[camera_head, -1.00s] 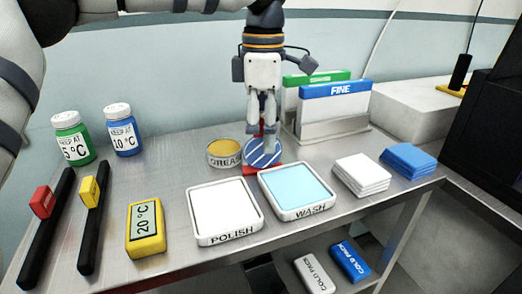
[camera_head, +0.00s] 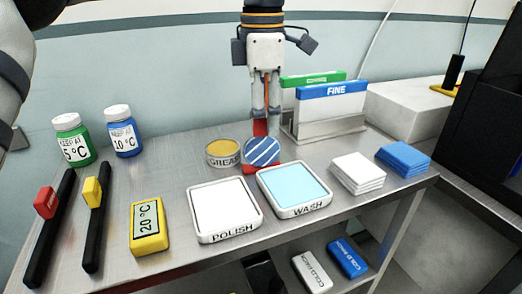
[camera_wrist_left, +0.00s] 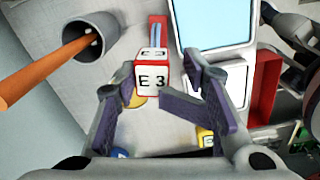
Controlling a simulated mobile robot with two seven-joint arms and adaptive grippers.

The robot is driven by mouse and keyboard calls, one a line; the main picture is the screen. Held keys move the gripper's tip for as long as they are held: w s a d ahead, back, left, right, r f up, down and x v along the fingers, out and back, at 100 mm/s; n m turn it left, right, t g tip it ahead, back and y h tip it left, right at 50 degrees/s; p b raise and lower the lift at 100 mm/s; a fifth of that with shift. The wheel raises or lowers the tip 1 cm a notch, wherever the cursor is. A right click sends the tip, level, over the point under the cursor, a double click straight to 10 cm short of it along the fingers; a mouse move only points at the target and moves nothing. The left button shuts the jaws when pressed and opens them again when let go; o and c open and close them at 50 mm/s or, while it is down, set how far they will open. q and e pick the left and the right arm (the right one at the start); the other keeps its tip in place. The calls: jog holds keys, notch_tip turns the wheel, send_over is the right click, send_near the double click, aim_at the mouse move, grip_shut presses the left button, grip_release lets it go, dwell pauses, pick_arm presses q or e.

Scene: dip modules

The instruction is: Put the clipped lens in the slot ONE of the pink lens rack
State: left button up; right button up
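In the left wrist view a red-edged white cube marked E 3 (camera_wrist_left: 152,80) shows between the fingers; contact is unclear. I cannot make out a pink lens rack. My right gripper is not in view.
White POLISH tray (camera_head: 224,236) and pale-blue WASH tray (camera_head: 306,210) stand in front. A GREASE tin (camera_head: 223,160) is left of the disc. The FINE board rack (camera_head: 325,127) stands close right of the gripper. Blue stack (camera_head: 403,160) is at right.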

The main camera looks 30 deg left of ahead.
aim_at(263, 134)
pick_arm(q)
notch_tip(263, 134, down, 6)
jog(key=shift+s, duration=0.1)
jog(key=o, duration=0.6)
jog(key=shift+a+f, duration=0.1)
jog(key=shift+f, duration=0.05)
jog(key=shift+c, duration=1)
jog(key=o, duration=0.4)
jog(key=shift+c, duration=0.2)
jog(key=c, duration=0.5)
jog(key=r, duration=1.2)
jog(key=shift+w, duration=0.3)
jog(key=shift+c, duration=1.3)
jog(key=shift+r, duration=0.35)
jog(key=shift+s+a+r+h, duration=0.3)
jog(key=shift+a+r+h, duration=0.05)
jog(key=shift+h, duration=0.05)
jog(key=shift+s+a+t, duration=0.15)
jog(key=shift+a+t, duration=0.1)
jog(key=shift+t, duration=0.15)
jog(key=f, duration=0.4)
jog(key=d+f, duration=0.1)
jog(key=f, duration=0.3)
jog(key=w+f, duration=0.1)
jog(key=f, duration=0.3)
jog(key=shift+d+f, duration=0.3)
